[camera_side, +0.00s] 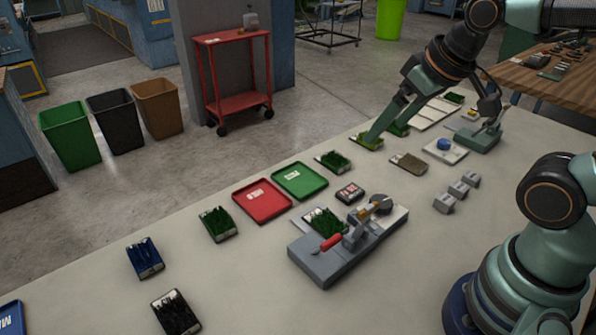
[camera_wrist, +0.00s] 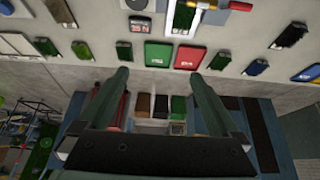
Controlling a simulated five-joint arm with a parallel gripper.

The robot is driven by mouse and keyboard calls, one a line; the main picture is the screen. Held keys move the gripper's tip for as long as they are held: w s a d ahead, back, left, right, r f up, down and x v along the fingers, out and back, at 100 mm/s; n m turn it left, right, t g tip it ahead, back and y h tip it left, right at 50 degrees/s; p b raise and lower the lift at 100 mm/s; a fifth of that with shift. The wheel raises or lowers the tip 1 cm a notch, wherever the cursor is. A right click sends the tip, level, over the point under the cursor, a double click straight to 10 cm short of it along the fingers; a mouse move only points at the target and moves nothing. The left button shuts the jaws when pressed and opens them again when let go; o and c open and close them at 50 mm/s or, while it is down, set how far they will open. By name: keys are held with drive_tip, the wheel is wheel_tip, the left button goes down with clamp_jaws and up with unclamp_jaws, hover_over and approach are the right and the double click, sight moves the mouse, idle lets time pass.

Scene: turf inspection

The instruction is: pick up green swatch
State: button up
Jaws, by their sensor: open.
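Several green swatches lie on the table in the side view. One lighter green swatch (camera_side: 367,143) is at the far table edge, and my gripper (camera_side: 370,138) overlaps it in the picture. I cannot tell if they touch. Another green swatch (camera_side: 333,162) lies nearer, and another (camera_side: 218,224) lies left of the red tray; it also shows in the wrist view (camera_wrist: 220,60). A green swatch (camera_side: 326,221) sits at the clamp fixture. In the wrist view my gripper (camera_wrist: 158,77) has its two fingers apart, with nothing between them.
A red tray (camera_side: 263,216) and a green tray (camera_side: 300,193) lie mid-table. The grey clamp fixture (camera_side: 316,272) stands in front. Blue (camera_side: 145,258), black (camera_side: 176,312) and brown (camera_side: 408,163) swatches lie around. Small grey blocks (camera_side: 443,204) are at right. The front left tabletop is partly clear.

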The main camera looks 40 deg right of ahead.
drive_tip(key=shift+w, duration=0.1)
drive_tip(key=g, duration=0.6)
hover_over(324, 217)
wheel_tip(324, 217, down, 12)
drive_tip(key=f, duration=0.6)
drive_tip(key=shift+w+a+f, duration=0.1)
drive_tip(key=shift+a+f, duration=0.2)
drive_tip(key=shift+a, duration=0.05)
drive_tip(key=shift+d+f, duration=0.15)
drive_tip(key=shift+f, duration=1.25)
drive_tip(key=shift+d+f, duration=0.15)
drive_tip(key=shift+f, duration=1.2)
drive_tip(key=c, duration=1.5)
drive_tip(key=shift+r, duration=0.15)
